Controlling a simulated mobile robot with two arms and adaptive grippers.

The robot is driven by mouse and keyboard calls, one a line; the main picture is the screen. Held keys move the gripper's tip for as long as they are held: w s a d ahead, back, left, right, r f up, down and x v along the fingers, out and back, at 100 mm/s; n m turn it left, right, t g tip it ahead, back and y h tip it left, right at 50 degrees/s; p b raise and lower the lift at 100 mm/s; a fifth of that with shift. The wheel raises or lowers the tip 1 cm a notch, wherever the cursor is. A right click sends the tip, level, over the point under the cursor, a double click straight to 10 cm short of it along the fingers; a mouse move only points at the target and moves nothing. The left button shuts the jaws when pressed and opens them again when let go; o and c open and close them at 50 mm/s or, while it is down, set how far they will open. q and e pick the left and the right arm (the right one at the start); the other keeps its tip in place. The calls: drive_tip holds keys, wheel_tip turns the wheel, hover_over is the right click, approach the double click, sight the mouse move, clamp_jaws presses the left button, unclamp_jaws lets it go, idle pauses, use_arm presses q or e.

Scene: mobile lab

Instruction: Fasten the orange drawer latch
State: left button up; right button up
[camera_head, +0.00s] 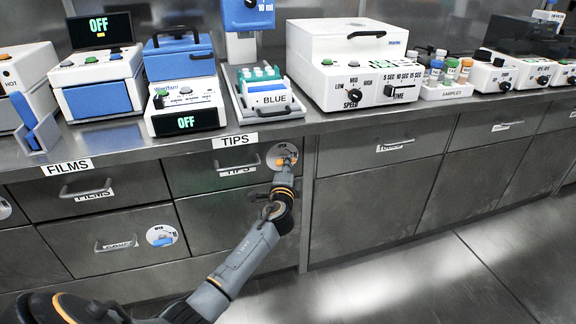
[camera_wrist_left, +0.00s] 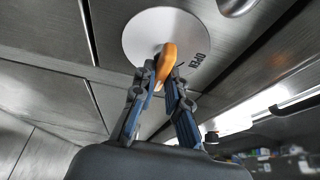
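The orange latch (camera_wrist_left: 167,60) is a small lever on a round white disc (camera_wrist_left: 145,32) marked OPEN. In the head view the disc (camera_head: 274,153) sits at the right end of the TIPS drawer (camera_head: 205,178), and a bit of the orange latch (camera_head: 280,162) shows. My left gripper (camera_wrist_left: 162,80) is at the disc with one finger on each side of the latch. The fingers look closed on it, and they hide its lower part. In the head view the left gripper (camera_head: 287,163) reaches up to the disc from below. My right gripper is in neither view.
The metal counter (camera_head: 330,122) above carries several lab devices and a tray marked BLUE (camera_head: 268,110). The FILMS drawer (camera_head: 90,190) is to the left, with a drawer handle (camera_head: 85,190) sticking out. The floor (camera_head: 400,280) at the right is clear.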

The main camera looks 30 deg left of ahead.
use_arm(q)
drive_tip(key=o, duration=0.3)
drive_tip(key=shift+a, duration=0.2)
drive_tip(key=shift+o, duration=0.5)
drive_tip(key=v, duration=1.2)
